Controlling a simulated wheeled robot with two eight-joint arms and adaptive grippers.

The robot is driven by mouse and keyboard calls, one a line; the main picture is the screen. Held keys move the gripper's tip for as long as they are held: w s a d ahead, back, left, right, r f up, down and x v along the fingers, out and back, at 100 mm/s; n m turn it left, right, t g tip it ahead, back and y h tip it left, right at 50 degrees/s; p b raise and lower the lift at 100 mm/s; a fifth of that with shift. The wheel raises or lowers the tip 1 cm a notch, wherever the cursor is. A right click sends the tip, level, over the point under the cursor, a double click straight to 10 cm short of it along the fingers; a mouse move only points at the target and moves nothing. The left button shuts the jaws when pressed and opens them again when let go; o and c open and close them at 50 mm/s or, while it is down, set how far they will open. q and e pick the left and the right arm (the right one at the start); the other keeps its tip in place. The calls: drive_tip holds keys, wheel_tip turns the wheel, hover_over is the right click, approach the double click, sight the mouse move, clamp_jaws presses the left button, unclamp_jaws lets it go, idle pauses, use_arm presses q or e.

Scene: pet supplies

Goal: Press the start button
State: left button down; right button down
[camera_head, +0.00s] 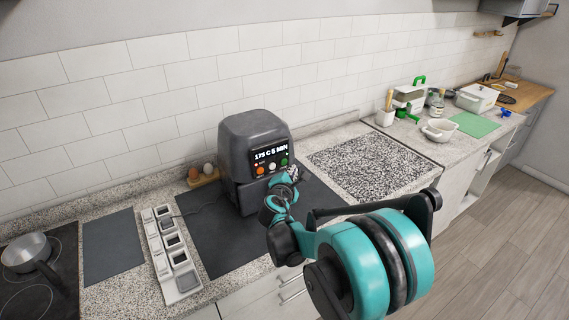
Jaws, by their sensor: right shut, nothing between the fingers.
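A dark grey air fryer (240,150) stands on a dark mat on the counter. Its display reads "175 C 5 MIN". Below the display is a row of small round buttons, with an orange-red one (260,171) at the left, a pale one in the middle and a green one (284,162) at the right. Their labels are too small to read. My right gripper (292,173) is shut and empty, just in front of and below the green button. I cannot tell whether it touches the panel. The lower front of the fryer is partly hidden by my right arm. My left gripper is out of view.
A dark mat (210,245) lies under the fryer. A white compartment tray (163,262) and a pot (26,252) on the hob are at the left. Eggs in a wooden holder (204,181) sit beside the fryer. A speckled board (370,165) lies to the right.

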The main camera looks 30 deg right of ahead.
drive_tip(key=s, duration=0.3)
drive_tip(key=shift+s+d, duration=0.15)
idle(0.7)
drive_tip(key=s+a+f+m+g+y, duration=0.2)
drive_tip(key=s+a+f+m+y, duration=0.2)
drive_tip(key=s+a+m, duration=0.4)
drive_tip(key=s+a+f+m+g+y+b, duration=0.1)
drive_tip(key=s+a+m+y, duration=0.4)
drive_tip(key=s+a, duration=0.8)
drive_tip(key=s+f+m+g, duration=0.1)
drive_tip(key=s+f+m, duration=0.1)
drive_tip(key=s, duration=0.3)
drive_tip(key=shift+s+f+m+g+y+b, duration=0.3)
drive_tip(key=shift+f+m+g+y, duration=0.1)
drive_tip(key=shift+m, duration=0.3)
